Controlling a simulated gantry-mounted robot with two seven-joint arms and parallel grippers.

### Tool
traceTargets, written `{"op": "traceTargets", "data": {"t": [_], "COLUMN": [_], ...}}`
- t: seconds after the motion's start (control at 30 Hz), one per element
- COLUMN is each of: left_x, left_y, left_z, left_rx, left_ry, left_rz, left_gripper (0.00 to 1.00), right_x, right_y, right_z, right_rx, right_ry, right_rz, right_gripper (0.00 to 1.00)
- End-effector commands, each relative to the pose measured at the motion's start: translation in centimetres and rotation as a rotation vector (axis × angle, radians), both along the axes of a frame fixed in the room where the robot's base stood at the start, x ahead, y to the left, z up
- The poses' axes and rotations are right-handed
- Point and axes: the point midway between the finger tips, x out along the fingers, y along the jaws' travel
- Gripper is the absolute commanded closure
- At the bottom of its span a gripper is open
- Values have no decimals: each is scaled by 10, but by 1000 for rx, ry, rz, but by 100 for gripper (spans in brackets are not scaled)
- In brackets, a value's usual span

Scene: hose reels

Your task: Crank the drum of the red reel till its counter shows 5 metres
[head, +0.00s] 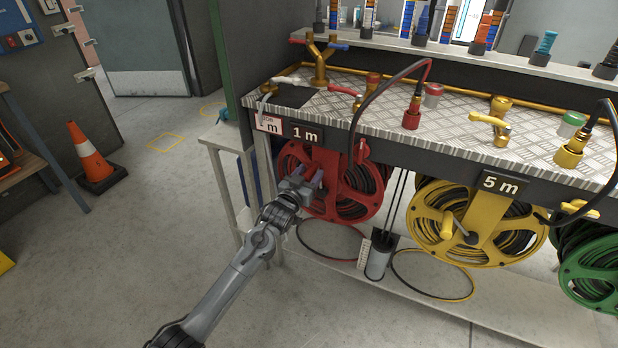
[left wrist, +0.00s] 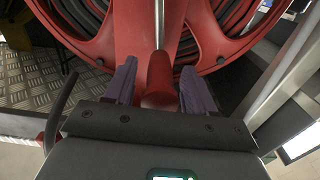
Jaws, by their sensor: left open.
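The red reel (head: 348,190) hangs under the bench at its left end, with dark hose wound on its drum. Its counter plate (head: 306,135) reads 1 m. My left gripper (head: 303,182) is at the front of the red reel's drum. In the left wrist view the red crank handle (left wrist: 159,80) lies between the two purple fingers of my left gripper (left wrist: 158,88). The fingers are open, with a gap on each side of the handle. The red drum (left wrist: 205,30) fills the upper part of that view. My right gripper is not in view.
A yellow reel (head: 425,222) with a 5 m plate (head: 501,184) hangs to the right, and a green reel (head: 590,262) beyond it. A white lower shelf (head: 500,312) runs beneath the reels. An orange cone (head: 93,155) stands on the floor at left.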

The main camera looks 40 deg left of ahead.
Motion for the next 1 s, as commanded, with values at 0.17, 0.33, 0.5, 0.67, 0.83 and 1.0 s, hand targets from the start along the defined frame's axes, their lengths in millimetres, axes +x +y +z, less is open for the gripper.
{"op": "traceTargets", "data": {"t": [0.17, 0.33, 0.5, 0.67, 0.83, 1.0], "left_x": [2, 2, 2, 1, 1, 2], "left_y": [1, 0, 0, 0, 0, 1], "left_z": [0, 0, 0, 0, 0, 0], "left_rx": [0, 0, 0, 0, 0, -10], "left_ry": [1, 1, 1, 1, 1, -1], "left_rz": [0, 0, 0, 0, 0, 0], "left_gripper": [45, 50, 76, 100, 100, 100], "right_x": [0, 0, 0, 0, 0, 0], "right_y": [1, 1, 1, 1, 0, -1], "right_z": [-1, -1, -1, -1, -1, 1], "right_rx": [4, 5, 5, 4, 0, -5], "right_ry": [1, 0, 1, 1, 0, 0], "right_rz": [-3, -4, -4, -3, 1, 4], "right_gripper": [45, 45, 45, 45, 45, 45]}}
